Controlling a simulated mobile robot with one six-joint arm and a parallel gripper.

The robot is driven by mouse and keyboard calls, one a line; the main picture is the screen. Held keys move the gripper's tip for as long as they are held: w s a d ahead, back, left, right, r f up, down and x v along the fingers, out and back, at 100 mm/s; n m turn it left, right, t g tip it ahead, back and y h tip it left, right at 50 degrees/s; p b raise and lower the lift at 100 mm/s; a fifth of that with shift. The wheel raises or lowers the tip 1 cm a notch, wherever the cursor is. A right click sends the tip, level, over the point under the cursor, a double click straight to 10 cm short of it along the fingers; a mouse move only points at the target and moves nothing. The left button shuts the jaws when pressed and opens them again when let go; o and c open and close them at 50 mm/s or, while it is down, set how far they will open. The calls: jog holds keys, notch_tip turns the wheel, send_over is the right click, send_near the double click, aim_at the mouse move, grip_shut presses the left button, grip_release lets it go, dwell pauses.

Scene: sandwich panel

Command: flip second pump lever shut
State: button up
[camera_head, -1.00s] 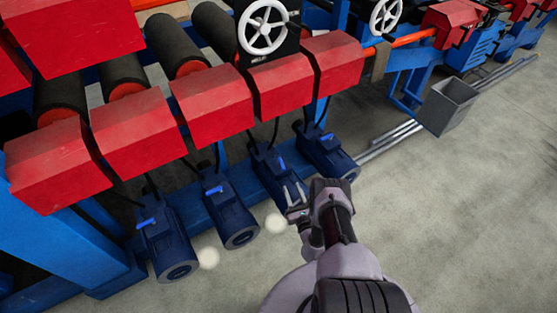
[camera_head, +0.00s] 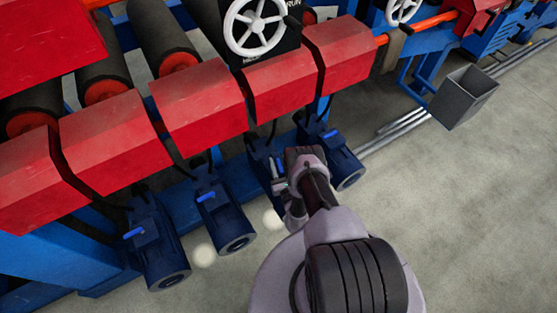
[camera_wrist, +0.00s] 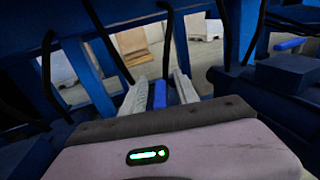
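Several dark blue pumps stand in a row, each with a bright blue lever. My gripper (camera_head: 277,176) is at the second pump from the right (camera_head: 258,160), above its top. In the wrist view my gripper (camera_wrist: 160,94) is open, with one pale finger on each side of that pump's blue lever (camera_wrist: 159,95). Narrow gaps seem to show beside the lever; contact is unclear. My wrist hides much of this pump in the head view. The rightmost pump's lever (camera_head: 328,134) and the left pumps' levers (camera_head: 206,196) (camera_head: 133,233) lie across their pumps.
Red housings (camera_head: 200,102) overhang the pumps, with black cables hanging down. A white handwheel (camera_head: 254,27) is above. The rightmost pump (camera_head: 341,162) is close beside my gripper. Grey floor (camera_head: 440,220) is open to the right, with a grey bin (camera_head: 463,97) farther off.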

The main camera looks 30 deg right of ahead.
grip_shut()
jog(key=shift+d+n+y, duration=0.25)
jog(key=shift+n+y, duration=0.55)
jog(key=shift+y, duration=0.4)
jog(key=n+y, duration=0.1)
jog(key=y, duration=0.1)
jog(key=shift+a+n+y, duration=0.1)
jog(key=shift+n+y, duration=0.2)
grip_release()
